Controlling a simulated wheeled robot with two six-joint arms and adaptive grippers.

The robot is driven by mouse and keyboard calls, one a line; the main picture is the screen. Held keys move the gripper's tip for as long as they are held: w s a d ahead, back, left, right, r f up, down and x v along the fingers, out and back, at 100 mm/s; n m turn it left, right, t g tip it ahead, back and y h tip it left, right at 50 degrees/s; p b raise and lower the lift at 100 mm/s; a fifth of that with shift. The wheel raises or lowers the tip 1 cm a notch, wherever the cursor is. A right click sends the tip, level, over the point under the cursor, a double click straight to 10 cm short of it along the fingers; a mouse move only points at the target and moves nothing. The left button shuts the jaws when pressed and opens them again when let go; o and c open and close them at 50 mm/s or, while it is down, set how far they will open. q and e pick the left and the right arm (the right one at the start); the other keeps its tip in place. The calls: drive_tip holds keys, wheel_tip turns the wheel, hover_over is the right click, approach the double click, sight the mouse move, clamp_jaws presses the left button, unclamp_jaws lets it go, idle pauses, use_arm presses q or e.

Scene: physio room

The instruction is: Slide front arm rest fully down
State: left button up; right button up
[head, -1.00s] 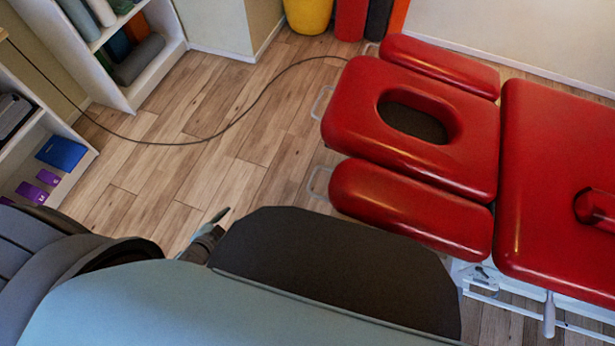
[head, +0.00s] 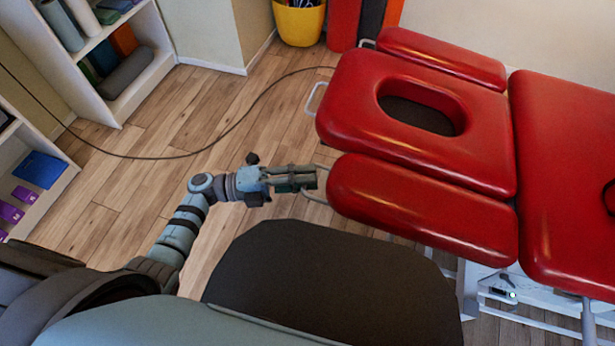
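The front arm rest (head: 425,212) is a long red padded cushion along the near side of the red headrest section (head: 350,110) with an oval face hole. It looks roughly level with that section. A thin metal loop handle (head: 314,198) sticks out from its left end. My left gripper (head: 312,178) is at this loop, just left of the cushion, and overlaps it in the picture. I cannot tell whether its fingers are around the loop or touching it, nor whether they are apart or closed. My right gripper is not in view.
The far arm rest (head: 440,57) lies beyond the headrest. The main table pad (head: 570,180) is at the right, over a white frame. A dark cable (head: 225,133) crosses the wooden floor. Shelves (head: 135,75) stand at the left and a yellow bin (head: 298,22) at the back.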

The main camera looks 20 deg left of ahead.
use_arm(q)
drive_tip(key=shift+w+d, duration=0.1)
drive_tip(key=shift+d, duration=0.2)
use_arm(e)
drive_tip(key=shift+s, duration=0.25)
use_arm(q)
clamp_jaws()
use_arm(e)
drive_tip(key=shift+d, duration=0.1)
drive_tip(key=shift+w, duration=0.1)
